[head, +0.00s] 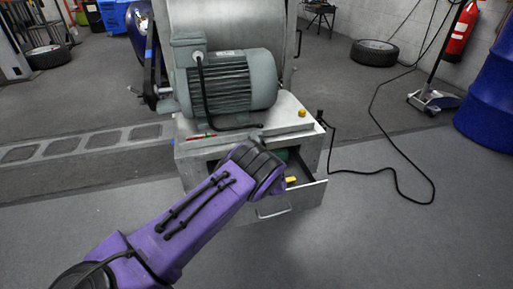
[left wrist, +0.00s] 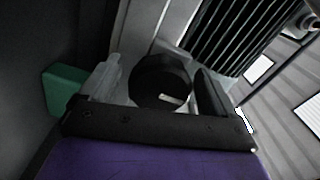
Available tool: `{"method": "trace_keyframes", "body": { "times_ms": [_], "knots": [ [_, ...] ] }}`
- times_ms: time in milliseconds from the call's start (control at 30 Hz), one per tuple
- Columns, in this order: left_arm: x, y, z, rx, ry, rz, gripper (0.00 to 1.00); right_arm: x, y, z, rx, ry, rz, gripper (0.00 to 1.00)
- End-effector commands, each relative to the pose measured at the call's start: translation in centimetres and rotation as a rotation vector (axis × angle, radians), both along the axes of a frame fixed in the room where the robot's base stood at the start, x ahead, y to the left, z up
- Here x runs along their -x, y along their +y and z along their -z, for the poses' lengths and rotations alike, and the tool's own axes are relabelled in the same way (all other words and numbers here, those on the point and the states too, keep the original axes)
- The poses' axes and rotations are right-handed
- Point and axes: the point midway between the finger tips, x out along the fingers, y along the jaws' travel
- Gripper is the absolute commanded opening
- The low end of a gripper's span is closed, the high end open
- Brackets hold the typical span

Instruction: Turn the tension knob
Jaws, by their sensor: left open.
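In the left wrist view, a round black knob (left wrist: 158,76) with a pale mark on its face sits between the two fingers of my left gripper (left wrist: 156,82). The fingers are open, one on each side of the knob; whether either touches it I cannot tell. In the head view my purple arm reaches from the lower left to the front of the machine's metal base (head: 197,150). The arm's wrist hides the knob and the gripper there. My right gripper is in neither view.
A grey finned motor (head: 232,82) stands on the base. An open drawer (head: 305,195) holds a yellow item (head: 291,180) and juts out beside my wrist. A black cable (head: 405,190) lies on the floor to the right. A blue barrel (head: 492,100) stands far right.

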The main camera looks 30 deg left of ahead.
Motion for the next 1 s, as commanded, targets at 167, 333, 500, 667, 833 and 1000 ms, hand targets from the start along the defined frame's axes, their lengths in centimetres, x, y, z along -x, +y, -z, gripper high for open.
{"method": "trace_keyframes", "body": {
  "times_ms": [167, 333, 500, 667, 833, 1000],
  "knots": [
    [1.2, -1.6, -0.4, -0.001, 0.003, 0.002, 0.9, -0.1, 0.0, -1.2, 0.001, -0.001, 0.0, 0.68],
    [4.0, -4.8, -0.5, -0.001, 0.004, 0.004, 0.9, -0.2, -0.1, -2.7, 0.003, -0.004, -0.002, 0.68],
    [6.1, -7.1, -0.2, 0.001, 0.002, 0.0, 0.9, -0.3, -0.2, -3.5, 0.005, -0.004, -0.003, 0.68],
    [6.9, -7.9, 0.0, 0.0, 0.001, -0.001, 0.9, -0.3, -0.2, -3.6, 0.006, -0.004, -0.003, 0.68],
    [6.9, -7.9, 0.0, 0.0, 0.0, -0.002, 0.9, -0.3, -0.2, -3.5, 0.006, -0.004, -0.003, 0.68],
    [6.9, -7.9, 0.0, 0.0, 0.0, -0.002, 0.9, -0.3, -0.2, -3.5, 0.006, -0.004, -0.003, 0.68]
  ]
}}
